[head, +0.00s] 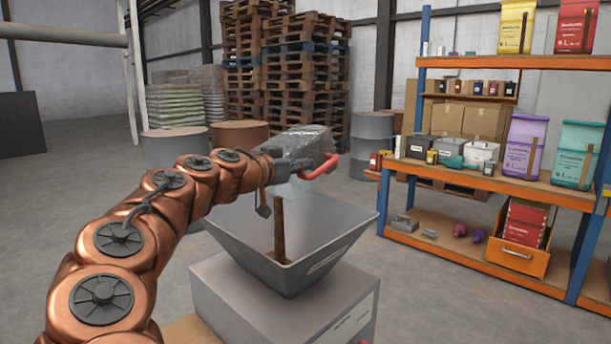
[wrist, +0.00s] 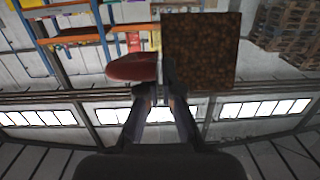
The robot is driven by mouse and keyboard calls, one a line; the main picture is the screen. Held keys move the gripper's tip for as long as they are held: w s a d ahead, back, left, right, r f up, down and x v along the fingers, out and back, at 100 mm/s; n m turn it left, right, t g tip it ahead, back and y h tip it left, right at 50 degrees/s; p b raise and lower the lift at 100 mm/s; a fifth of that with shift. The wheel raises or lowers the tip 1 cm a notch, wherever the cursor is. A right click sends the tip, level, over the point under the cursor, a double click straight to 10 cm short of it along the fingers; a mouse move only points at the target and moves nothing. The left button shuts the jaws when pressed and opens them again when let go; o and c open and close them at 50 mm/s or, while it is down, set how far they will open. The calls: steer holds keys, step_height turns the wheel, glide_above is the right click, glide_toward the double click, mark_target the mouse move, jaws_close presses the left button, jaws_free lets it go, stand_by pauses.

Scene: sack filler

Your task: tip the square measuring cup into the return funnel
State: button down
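The square measuring cup (head: 300,143) is clear grey with a red handle (head: 321,167). It is held above the grey return funnel (head: 312,262) and appears turned over. My gripper (head: 272,172) is at its left end in the head view. In the wrist view, the fingers (wrist: 160,92) close together at the cup, beside the red handle (wrist: 130,68). There the cup shows as a square of brown grains (wrist: 200,52). A brown upright strip (head: 279,228) stands inside the funnel below the cup; I cannot tell whether it is falling grain. The exact grip contact is partly hidden.
The funnel sits on a grey box (head: 285,310). A shelf rack (head: 480,190) with sacks and boxes stands at right. Drums (head: 372,142) and stacked pallets (head: 285,75) stand behind. Open floor (head: 430,290) lies between funnel and rack.

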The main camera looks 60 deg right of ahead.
steer(key=shift+w+a+g+h+b, duration=0.2)
steer(key=shift+a+h+b, duration=0.5)
steer(key=shift+b, duration=1.15)
steer(key=shift+w+a+g+h+b, duration=0.15)
steer(key=shift+a+h+b, duration=0.55)
steer(key=shift+b, duration=1.1)
steer(key=shift+h+b, duration=0.4)
steer(key=shift+b, duration=0.6)
steer(key=shift+a+r+g+h+b, duration=0.15)
steer(key=shift+a+g+h+b, duration=0.15)
steer(key=shift+b, duration=0.7)
steer(key=shift+w, duration=0.1)
